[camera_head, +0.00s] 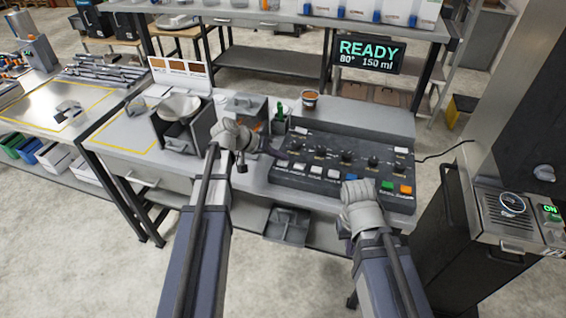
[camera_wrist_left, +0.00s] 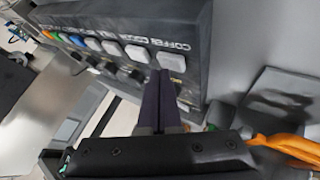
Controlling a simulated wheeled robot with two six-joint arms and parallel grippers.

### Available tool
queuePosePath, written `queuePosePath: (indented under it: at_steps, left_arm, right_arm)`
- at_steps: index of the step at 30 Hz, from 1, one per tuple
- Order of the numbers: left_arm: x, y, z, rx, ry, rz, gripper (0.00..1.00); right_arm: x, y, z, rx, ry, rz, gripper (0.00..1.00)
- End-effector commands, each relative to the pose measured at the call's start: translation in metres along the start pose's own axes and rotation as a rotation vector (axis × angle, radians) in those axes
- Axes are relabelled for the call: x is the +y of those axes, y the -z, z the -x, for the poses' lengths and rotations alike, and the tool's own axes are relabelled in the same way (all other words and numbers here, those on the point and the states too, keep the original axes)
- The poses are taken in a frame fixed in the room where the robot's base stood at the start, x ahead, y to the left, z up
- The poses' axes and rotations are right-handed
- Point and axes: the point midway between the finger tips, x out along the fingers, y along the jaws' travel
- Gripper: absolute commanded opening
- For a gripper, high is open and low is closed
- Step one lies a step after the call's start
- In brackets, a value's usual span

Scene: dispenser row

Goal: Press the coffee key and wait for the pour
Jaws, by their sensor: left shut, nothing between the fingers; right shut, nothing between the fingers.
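A dark control panel (camera_head: 330,152) stands on the bench with a row of keys along its front edge. In the left wrist view the end white key (camera_wrist_left: 172,61) lies by a label that reads COFFEE; it appears to be the leftmost white key (camera_head: 282,163) in the head view. My left gripper (camera_head: 276,152) is shut and empty at the panel's left end. Its fingertips (camera_wrist_left: 160,76) show right beside the end key; I cannot tell whether they touch it. My right gripper (camera_head: 350,226) is shut in front of the panel, its fingers mostly hidden. The display (camera_head: 368,54) reads READY, 80°, 150 ml.
A cup of brown stuff (camera_head: 309,98) stands behind the panel. A black cabinet (camera_head: 440,240) stands at the right.

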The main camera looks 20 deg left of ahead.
Motion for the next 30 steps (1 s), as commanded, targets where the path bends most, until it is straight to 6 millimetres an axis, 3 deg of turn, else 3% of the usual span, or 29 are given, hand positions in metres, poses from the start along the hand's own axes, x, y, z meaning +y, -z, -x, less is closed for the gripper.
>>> queuePosePath:
  at_steps: [30]
  left_arm:
    - [-0.0046,-0.0048,-0.0064,0.0,0.0,0.0,0.0]
  right_arm:
    - [-0.0009,0.0005,-0.0092,0.0,0.0,0.0,0.0]
